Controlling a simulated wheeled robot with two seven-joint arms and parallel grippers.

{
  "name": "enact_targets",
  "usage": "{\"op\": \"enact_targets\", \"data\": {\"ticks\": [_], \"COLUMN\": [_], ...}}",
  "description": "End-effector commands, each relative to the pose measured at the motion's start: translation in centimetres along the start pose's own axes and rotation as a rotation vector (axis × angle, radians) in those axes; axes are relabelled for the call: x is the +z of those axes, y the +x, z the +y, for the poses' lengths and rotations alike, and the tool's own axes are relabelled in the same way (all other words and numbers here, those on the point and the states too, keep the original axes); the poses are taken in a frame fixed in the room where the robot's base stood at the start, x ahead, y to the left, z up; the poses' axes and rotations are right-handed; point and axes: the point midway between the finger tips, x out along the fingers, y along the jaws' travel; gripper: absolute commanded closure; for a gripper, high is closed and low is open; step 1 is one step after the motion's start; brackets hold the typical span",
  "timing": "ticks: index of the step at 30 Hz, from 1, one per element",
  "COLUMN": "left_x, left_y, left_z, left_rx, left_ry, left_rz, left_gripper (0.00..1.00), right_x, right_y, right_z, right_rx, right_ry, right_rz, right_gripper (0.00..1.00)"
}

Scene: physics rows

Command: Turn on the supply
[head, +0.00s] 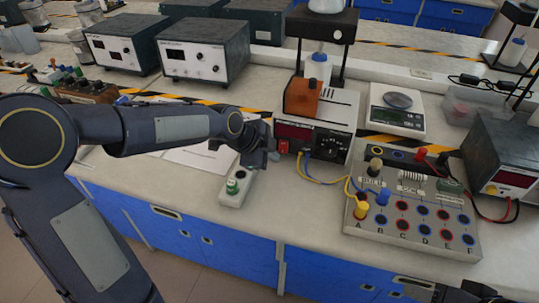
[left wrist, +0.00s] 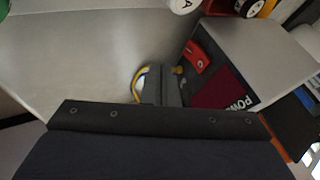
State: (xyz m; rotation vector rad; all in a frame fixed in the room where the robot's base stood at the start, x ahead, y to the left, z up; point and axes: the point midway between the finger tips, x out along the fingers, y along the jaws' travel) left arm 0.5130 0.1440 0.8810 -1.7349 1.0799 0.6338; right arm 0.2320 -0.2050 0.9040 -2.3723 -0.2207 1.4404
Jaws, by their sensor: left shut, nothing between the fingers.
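The power supply (head: 340,151) is a pale box with a dark red display, standing mid-bench in the head view. It also shows at the right of the left wrist view (left wrist: 262,50), with part of its "POWER" label. Its red switch (left wrist: 195,57) shows on the front panel in the left wrist view; whether it is on or off I cannot tell. My left gripper (head: 268,155) is shut and empty, just left of the supply's front. Its fingers (left wrist: 168,86) point toward the panel near the switch; contact is not clear. A dark part at the bottom right edge may be my right gripper (head: 481,292).
A white socket block (head: 237,188) with a green terminal lies below my left gripper. A terminal board (head: 410,238) with yellow and blue leads stands at right.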

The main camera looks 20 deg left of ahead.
Motion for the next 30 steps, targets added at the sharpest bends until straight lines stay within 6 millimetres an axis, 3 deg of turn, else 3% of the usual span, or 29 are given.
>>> {"op": "enact_targets", "data": {"ticks": [15,21,30], "left_x": [0.0,0.0,0.0], "left_y": [-8.5,-9.6,-9.7], "left_z": [-0.5,-0.5,-0.5], "left_rx": [-0.006,-0.003,-0.002], "left_ry": [-0.001,-0.001,-0.001], "left_rz": [-0.003,-0.001,-0.001], "left_gripper": [1.00,1.00,1.00], "right_x": [-0.3,-0.3,-0.3], "right_y": [-0.5,-0.5,-0.5], "right_z": [-0.2,-0.2,-0.2], "right_rx": [0.000,0.000,0.000], "right_ry": [0.000,0.000,0.000], "right_rz": [0.001,0.001,0.001], "right_gripper": [0.51,0.51,0.51]}}
